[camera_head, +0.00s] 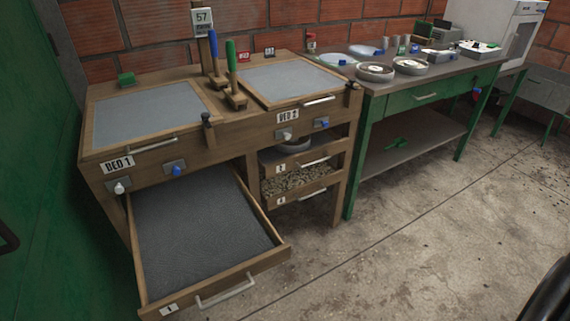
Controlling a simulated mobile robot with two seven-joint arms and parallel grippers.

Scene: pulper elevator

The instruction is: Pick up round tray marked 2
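Two round grey trays with white labels stand side by side on the green workbench at the right: a left one (375,73) and a right one (410,67). Their label marks are too small to read, so I cannot tell which is marked 2. Another round grey object (293,144) is partly visible in the open slot under the BED 2 sign, mostly hidden by the frame. Neither of my grippers is in view.
A wooden two-bed unit (100,175) stands left of the workbench (425,97). Its drawer 1 (205,240) is pulled out over the floor. Small containers and a white-lidded box (480,50) share the bench. The concrete floor (430,220) in front is clear.

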